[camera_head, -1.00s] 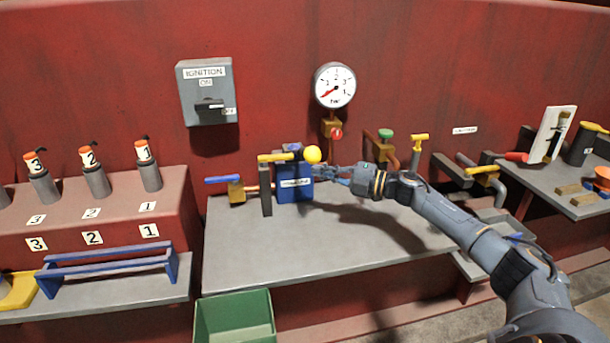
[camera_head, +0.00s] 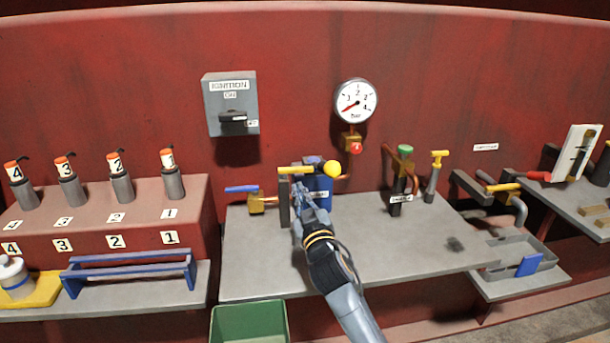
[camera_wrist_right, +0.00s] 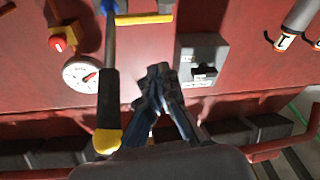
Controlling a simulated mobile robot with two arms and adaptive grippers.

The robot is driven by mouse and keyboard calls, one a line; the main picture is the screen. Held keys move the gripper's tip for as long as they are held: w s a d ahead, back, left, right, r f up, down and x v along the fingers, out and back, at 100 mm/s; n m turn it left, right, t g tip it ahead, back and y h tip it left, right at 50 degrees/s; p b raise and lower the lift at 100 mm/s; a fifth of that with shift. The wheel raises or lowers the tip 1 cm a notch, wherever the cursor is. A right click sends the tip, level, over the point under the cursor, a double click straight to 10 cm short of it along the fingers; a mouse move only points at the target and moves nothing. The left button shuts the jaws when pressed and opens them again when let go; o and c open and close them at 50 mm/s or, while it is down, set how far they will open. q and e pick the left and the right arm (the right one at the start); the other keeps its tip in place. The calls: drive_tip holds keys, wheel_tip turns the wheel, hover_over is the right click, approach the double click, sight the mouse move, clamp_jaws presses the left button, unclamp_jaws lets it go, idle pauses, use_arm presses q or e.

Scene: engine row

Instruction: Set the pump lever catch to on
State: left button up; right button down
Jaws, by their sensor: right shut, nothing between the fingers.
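The pump is a blue box (camera_head: 322,188) on the grey bench, with a lever ending in a yellow ball (camera_head: 333,169). In the right wrist view the lever shows as a rod with a black grip (camera_wrist_right: 109,98) and a yellow end (camera_wrist_right: 107,141). My right gripper (camera_head: 300,190) is shut and empty, in front of the pump's left side and partly hiding it. In the wrist view its fingers (camera_wrist_right: 160,92) lie to the right of the lever grip, apart from it in the picture. The catch cannot be made out clearly. My left gripper is not in view.
A yellow-handled bar (camera_head: 296,170) and a blue-handled brass valve (camera_head: 256,203) stand left of the pump. The pressure gauge (camera_head: 356,101) and ignition box (camera_head: 231,104) are on the red wall. A green bin (camera_head: 249,322) sits below. The bench's right part is mostly clear.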

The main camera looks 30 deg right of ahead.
drive_tip(key=s+f+m+g+h, duration=0.1)
drive_tip(key=s+m+g+h, duration=0.15)
drive_tip(key=s+m, duration=0.2)
drive_tip(key=m+p, duration=0.1)
drive_tip(key=p, duration=0.1)
approach(305, 172)
drive_tip(key=shift+g, duration=0.45)
drive_tip(key=x, duration=0.4)
drive_tip(key=r+x, duration=0.1)
drive_tip(key=x, duration=0.2)
drive_tip(key=shift+w+a, duration=0.15)
drive_tip(key=shift+a, duration=0.1)
drive_tip(key=shift+w+d+f+b, duration=0.1)
drive_tip(key=shift+w+d+b, duration=0.3)
drive_tip(key=shift+b, duration=0.1)
drive_tip(key=shift+s+r, duration=0.1)
drive_tip(key=shift+r, duration=0.3)
